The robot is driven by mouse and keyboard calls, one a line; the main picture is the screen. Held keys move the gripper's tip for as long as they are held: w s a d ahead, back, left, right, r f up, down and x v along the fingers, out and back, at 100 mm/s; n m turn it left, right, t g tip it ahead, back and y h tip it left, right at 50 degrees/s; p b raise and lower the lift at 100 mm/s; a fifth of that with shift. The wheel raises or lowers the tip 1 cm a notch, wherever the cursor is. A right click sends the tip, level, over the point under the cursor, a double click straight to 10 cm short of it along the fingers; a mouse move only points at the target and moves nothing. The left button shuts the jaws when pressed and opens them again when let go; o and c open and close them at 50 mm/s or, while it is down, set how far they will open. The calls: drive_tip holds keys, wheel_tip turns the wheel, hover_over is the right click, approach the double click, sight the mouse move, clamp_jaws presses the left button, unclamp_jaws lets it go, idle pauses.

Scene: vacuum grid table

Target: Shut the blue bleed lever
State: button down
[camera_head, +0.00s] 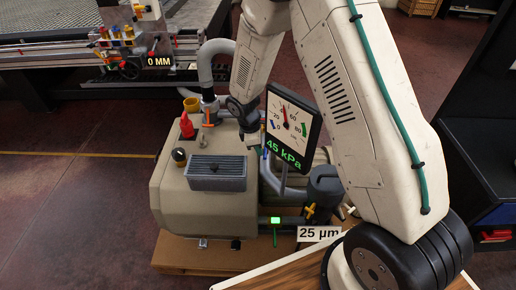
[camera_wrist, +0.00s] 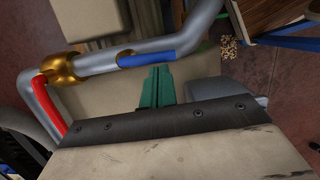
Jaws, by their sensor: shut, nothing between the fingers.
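In the wrist view, the blue bleed lever (camera_wrist: 148,59) lies roughly along a grey pipe, reaching right from a small brass valve (camera_wrist: 126,57). My gripper (camera_wrist: 158,70) is shut and empty. Its green fingertips are just beside the lever in the picture; I cannot tell whether they touch it. In the head view, a small blue piece (camera_head: 264,153), which looks like the lever, shows beside the pump, close to the end of my arm. My gripper's fingers are mostly hidden there.
A red lever (camera_wrist: 49,104) and a larger brass fitting (camera_wrist: 61,70) sit on the same pipework. The beige pump (camera_head: 185,205) carries a gauge (camera_head: 292,125) reading 45 kPa. A green-handled valve (camera_head: 275,221) and a 25 µm sign (camera_head: 318,233) are at its lower right.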

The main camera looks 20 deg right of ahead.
idle(0.4)
drive_tip(key=w+a+r+m+t+y, duration=0.1)
drive_tip(key=w+a+r+m, duration=0.25)
drive_tip(key=r, duration=0.25)
drive_tip(key=w+a+r+m+y, duration=0.2)
drive_tip(key=a+r, duration=0.3)
drive_tip(key=r, duration=0.1)
drive_tip(key=s+d+r+m+t+y, duration=0.1)
drive_tip(key=s+d+r+m+t, duration=0.2)
drive_tip(key=r, duration=0.8)
drive_tip(key=s+d+r+m, duration=0.2)
drive_tip(key=s+d+r, duration=0.2)
drive_tip(key=r, duration=0.7)
drive_tip(key=s+d+m+g, duration=0.1)
drive_tip(key=s+d, duration=0.1)
drive_tip(key=s, duration=1.3)
drive_tip(key=s+d+r+m+g+h, duration=0.1)
drive_tip(key=s+d+m, duration=0.1)
drive_tip(key=s, duration=1.3)
drive_tip(key=shift+s+d+r+h, duration=0.15)
drive_tip(key=shift+s+r+h, duration=0.1)
drive_tip(key=shift+h, duration=0.05)
